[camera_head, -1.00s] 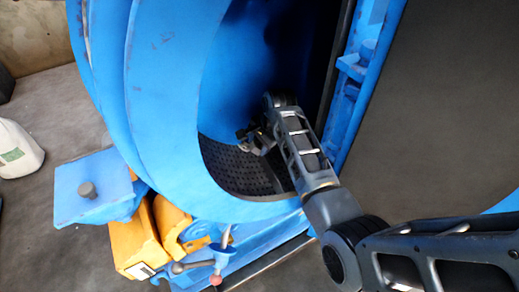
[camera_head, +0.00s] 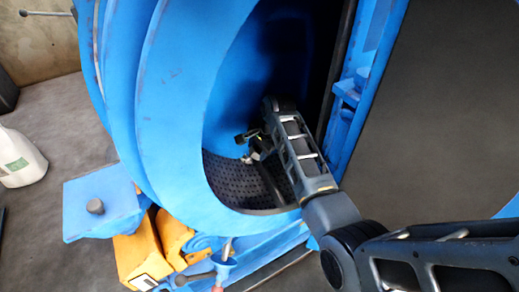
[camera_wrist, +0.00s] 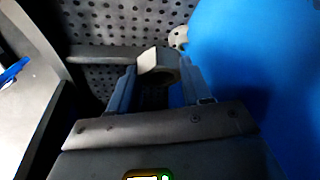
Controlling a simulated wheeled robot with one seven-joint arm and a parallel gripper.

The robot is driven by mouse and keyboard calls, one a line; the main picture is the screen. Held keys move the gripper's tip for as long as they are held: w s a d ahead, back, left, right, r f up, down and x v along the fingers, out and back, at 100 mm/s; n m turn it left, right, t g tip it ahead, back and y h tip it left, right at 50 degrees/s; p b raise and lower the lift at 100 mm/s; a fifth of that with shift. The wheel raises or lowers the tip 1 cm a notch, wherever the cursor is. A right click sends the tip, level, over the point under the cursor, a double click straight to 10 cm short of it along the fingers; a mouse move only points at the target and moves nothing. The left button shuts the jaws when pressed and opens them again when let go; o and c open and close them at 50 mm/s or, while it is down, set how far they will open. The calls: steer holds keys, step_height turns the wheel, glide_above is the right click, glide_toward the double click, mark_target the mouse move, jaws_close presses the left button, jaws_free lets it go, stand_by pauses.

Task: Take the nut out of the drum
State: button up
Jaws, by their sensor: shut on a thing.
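The blue drum (camera_head: 165,100) stands with its round opening facing me, and its perforated dark floor (camera_head: 235,180) shows inside. My gripper (camera_head: 243,138) is inside the drum, above that floor. In the wrist view my gripper (camera_wrist: 160,80) is shut on a pale grey nut (camera_wrist: 156,60) held between its fingertips. The nut is too small to make out clearly in the head view. A small light round piece (camera_wrist: 178,38) shows just beyond the fingertips, by the blue wall; I cannot tell what it is.
The drum's rim surrounds my arm, and a blue door frame (camera_head: 352,90) stands close on the right. A blue box (camera_head: 100,200) and yellow parts (camera_head: 140,250) are at the lower left. A white container (camera_head: 18,158) stands on the floor at the far left.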

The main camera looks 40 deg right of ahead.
steer(key=shift+w+r+p, duration=0.15)
steer(key=shift+r+p, duration=0.4)
steer(key=shift+r, duration=0.3)
steer(key=w+a+r+p, duration=0.1)
steer(key=a+p, duration=0.3)
steer(key=a, duration=0.4)
steer(key=shift+w+r, duration=0.35)
steer(key=shift+r, duration=0.4)
steer(key=shift+a, duration=0.1)
steer(key=s+a+p, duration=0.2)
steer(key=s+p, duration=0.3)
steer(key=s, duration=0.9)
steer(key=s+a+p, duration=0.3)
steer(key=s+p, duration=0.2)
steer(key=s, duration=0.9)
steer(key=s+a+p, duration=0.3)
steer(key=s+p, duration=0.2)
steer(key=s, duration=0.9)
steer(key=shift+a+p, duration=0.25)
steer(key=shift+p, duration=0.05)
